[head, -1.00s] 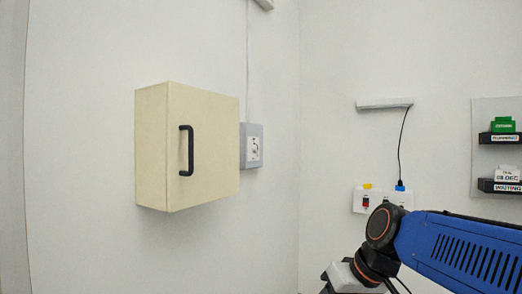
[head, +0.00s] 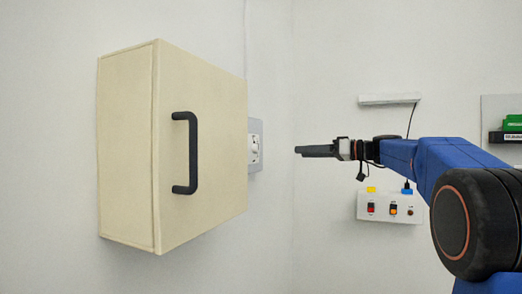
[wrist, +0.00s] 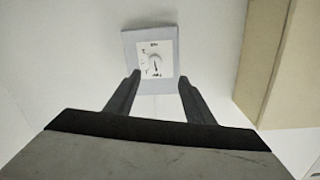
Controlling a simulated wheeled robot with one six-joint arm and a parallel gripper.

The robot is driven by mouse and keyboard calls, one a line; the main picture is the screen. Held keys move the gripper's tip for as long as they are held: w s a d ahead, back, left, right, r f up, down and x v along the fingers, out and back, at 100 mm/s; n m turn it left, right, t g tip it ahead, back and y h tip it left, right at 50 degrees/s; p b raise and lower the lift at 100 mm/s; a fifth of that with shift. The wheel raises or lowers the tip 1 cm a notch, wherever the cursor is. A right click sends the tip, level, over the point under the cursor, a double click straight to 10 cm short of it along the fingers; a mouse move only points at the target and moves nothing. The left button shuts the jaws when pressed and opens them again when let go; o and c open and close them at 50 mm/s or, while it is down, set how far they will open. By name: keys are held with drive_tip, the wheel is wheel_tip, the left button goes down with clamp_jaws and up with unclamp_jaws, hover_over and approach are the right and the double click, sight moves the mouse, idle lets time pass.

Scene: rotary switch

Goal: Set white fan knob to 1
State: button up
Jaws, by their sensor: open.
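The white fan knob (wrist: 155,62) sits on a white dial plate inside a grey wall box (wrist: 130,42) in the wrist view. Its markings are too small to read surely. In the head view the grey box (head: 256,127) is partly hidden behind the cream cabinet, and the knob (head: 254,150) shows at the cabinet's right edge. My gripper (head: 298,150) points left toward the box in the head view, apart from it. In the wrist view my gripper (wrist: 158,75) is open and empty, its two dark fingers either side of the lower part of the box, with a gap to the knob.
A cream cabinet (head: 203,145) with a black handle (head: 187,153) stands out from the wall beside the knob; it also shows at the right of the wrist view (wrist: 275,60). A switch panel (head: 390,207) is on the right wall. Free space lies between cabinet and panel.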

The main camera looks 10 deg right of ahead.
sight(258, 148)
drive_tip(key=x, duration=0.5)
drive_tip(key=r+x, duration=0.1)
drive_tip(key=x, duration=0.5)
drive_tip(key=w+x, duration=0.1)
drive_tip(key=x, duration=0.5)
drive_tip(key=shift+w+d+r, duration=0.15)
drive_tip(key=shift+d+r, duration=0.05)
drive_tip(key=shift+r, duration=0.15)
drive_tip(key=c, duration=1)
